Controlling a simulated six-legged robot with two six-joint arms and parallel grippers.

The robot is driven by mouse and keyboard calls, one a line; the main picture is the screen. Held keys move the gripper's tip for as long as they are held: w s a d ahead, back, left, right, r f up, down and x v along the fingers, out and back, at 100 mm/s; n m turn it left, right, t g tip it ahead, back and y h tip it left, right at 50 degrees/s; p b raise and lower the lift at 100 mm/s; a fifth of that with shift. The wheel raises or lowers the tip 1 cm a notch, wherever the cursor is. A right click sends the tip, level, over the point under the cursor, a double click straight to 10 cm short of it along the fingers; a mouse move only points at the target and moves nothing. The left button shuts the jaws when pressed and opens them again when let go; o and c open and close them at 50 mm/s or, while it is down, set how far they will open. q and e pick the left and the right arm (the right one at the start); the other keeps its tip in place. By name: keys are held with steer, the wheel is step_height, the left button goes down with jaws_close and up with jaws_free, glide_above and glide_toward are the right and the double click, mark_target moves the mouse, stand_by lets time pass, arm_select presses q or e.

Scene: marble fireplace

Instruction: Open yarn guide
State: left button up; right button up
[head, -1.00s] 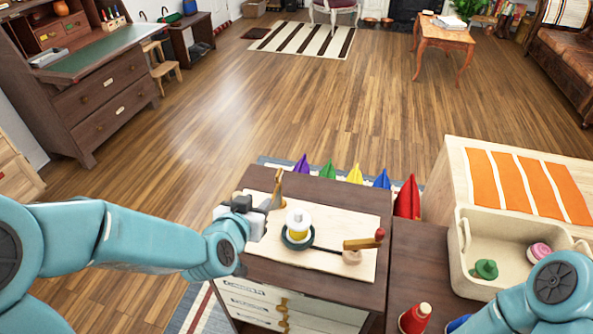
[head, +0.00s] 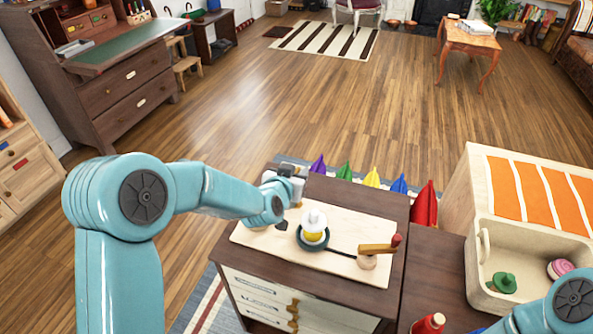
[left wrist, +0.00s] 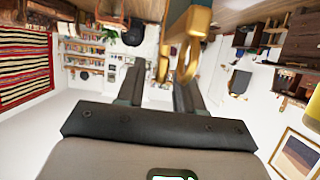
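The brass yarn guide (left wrist: 189,58) shows in the left wrist view as a gold loop with a second gold prong beside it. The loop overlaps the right finger. My left gripper (left wrist: 158,82) has its two dark fingers apart, with a gap between them. In the head view my left gripper (head: 284,188) is over the back left of the pale winder board (head: 340,262) and hides most or all of the guide. I cannot tell whether a finger touches the guide. My right gripper is out of view.
A white cone with yellow yarn (head: 314,226) stands on a dark green disc. A wooden crank (head: 378,249) with a red knob is to its right. Coloured cones (head: 371,178) stand behind the cabinet. A cream bin (head: 485,300) is at right.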

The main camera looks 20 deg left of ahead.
arm_select(q)
steer(key=shift+w+f, duration=0.2)
steer(key=shift+w, duration=0.25)
steer(key=shift+d, duration=0.1)
steer(key=shift+c, duration=0.3)
jaws_close()
steer(key=shift+r, duration=0.1)
